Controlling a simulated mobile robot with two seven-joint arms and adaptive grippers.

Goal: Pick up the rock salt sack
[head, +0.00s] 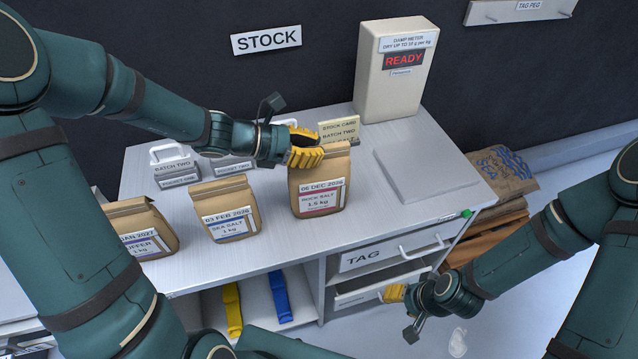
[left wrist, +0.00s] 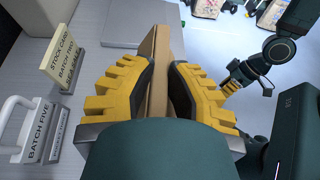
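The rock salt sack (head: 320,190) is a brown paper bag with a red-edged label reading "06 DEC 2026, ROCK SALT 1.5 kg". It is upright at the middle of the counter; I cannot tell whether its base is clear of the top. My left gripper (head: 306,152) is at its folded top. In the left wrist view the yellow fingers (left wrist: 161,85) lie on both sides of the sack's top (left wrist: 158,75), dark pads against it. My right gripper (head: 402,312) hangs empty in front of the drawers; its opening is unclear.
A sea salt sack (head: 226,210) and another sack (head: 140,230) stand to the left. Behind are batch holders (head: 175,168), a stock card (head: 338,130) and the damp meter (head: 395,75), reading READY. A flat grey plate (head: 425,172) lies bare at right.

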